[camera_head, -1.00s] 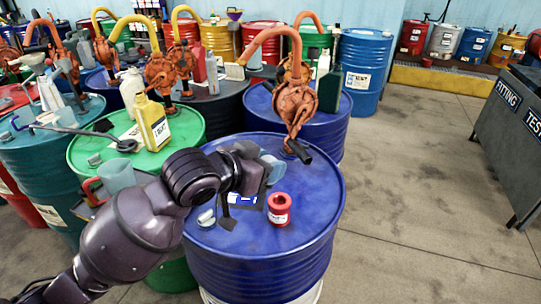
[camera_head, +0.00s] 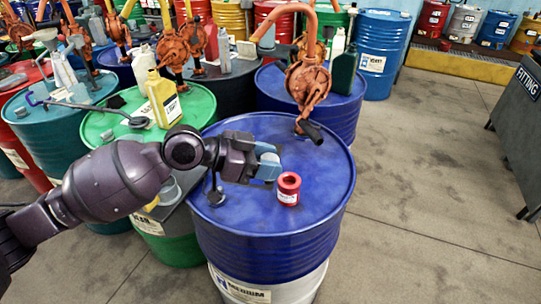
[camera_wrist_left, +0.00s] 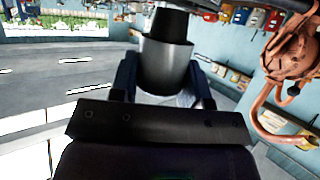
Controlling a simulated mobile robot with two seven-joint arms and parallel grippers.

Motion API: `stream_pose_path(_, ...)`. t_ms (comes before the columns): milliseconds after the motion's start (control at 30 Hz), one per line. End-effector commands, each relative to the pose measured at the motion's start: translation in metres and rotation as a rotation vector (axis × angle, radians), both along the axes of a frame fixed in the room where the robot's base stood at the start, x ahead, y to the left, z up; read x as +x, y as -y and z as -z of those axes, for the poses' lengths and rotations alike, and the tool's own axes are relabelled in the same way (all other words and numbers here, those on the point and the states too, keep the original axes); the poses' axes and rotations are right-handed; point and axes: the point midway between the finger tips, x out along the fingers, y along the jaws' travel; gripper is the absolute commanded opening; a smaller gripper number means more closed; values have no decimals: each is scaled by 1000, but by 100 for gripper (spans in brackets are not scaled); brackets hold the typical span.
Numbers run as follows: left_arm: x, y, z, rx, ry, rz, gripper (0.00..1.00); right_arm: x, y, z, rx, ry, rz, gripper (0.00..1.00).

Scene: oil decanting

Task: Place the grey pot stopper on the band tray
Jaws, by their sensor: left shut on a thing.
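My left gripper (camera_head: 268,166) is over the top of the blue drum in the head view, just left of the red tin. In the left wrist view, its dark blue fingers (camera_wrist_left: 163,82) are shut on a grey cylindrical thing with a dark top (camera_wrist_left: 166,62), which I take for the grey pot stopper. In the head view the gripper mostly hides this piece. The band tray does not show clearly now; the gripper covers the drum top left of the red tin. Whether the held piece touches anything below cannot be told. My right gripper is not in view.
The red tin (camera_head: 288,188) stands close to the gripper on the blue drum (camera_head: 315,215). An orange pump (camera_head: 306,80) rises at the drum's back. A green drum (camera_head: 196,105) with a yellow jug (camera_head: 163,98) stands left. The drum's front and right top are clear.

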Motion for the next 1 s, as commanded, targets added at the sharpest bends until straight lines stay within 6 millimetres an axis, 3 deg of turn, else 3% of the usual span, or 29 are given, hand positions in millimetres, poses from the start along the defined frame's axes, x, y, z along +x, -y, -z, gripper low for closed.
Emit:
stream_pose_path(600,-5,-7,16,0,-1,212,14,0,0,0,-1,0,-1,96)
stream_pose_path(867,-6,-8,17,-2,-1,187,14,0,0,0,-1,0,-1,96)
stream_pose_path(1000,-3,-12,28,-3,-3,99,14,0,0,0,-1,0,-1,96)
